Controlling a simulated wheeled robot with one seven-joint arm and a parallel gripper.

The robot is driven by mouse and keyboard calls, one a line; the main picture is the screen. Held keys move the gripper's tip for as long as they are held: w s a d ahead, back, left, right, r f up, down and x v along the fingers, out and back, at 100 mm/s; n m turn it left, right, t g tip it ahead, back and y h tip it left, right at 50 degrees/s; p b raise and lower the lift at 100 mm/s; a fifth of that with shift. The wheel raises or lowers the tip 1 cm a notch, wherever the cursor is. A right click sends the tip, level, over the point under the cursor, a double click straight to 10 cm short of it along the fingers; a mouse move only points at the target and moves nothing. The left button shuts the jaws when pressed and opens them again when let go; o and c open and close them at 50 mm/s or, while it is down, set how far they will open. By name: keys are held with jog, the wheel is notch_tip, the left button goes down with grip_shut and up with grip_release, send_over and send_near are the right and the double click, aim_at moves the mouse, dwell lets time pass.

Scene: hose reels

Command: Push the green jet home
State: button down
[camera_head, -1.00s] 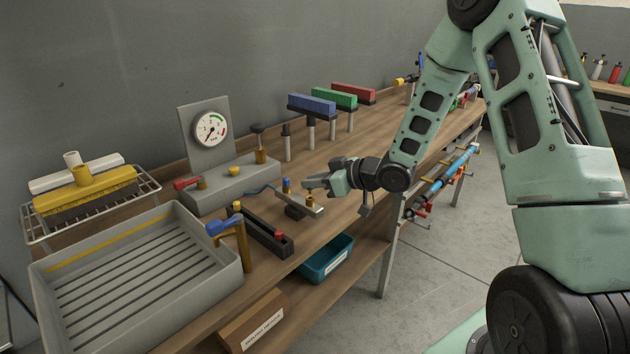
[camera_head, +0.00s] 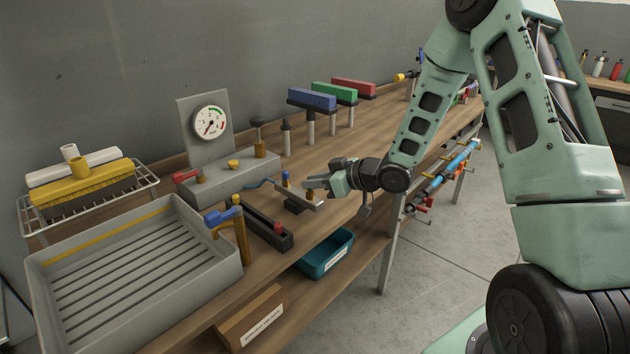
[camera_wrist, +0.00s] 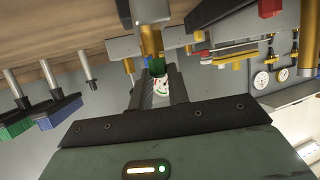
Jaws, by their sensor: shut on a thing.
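My gripper (camera_head: 313,184) is at the grey bracket (camera_head: 297,197) near the bench's front edge. In the wrist view, its two dark fingers (camera_wrist: 159,90) are shut on the green jet (camera_wrist: 157,66), of which a small green end shows at the fingertips. The green jet lines up with a brass fitting (camera_wrist: 151,40) on the bracket; I cannot tell how deep it sits. In the head view my fingers hide the jet. A blue-topped brass piece (camera_head: 286,179) stands on the bracket's far side.
A black trough (camera_head: 262,228) and a blue-handled brass tap (camera_head: 226,215) stand to the left, beside a grey slatted tray (camera_head: 140,290). A gauge (camera_head: 210,123) stands behind. Blue, green and red blocks (camera_head: 334,93) on posts stand farther back. A teal bin (camera_head: 326,255) sits below.

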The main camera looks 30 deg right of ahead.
jog(key=shift+f, duration=0.25)
jog(key=c, duration=1.3)
grip_release()
jog(key=shift+o, duration=0.2)
jog(key=v, duration=1.7)
jog(key=shift+r, duration=0.15)
jog(key=shift+s+d, duration=0.1)
jog(key=shift+s, duration=0.05)
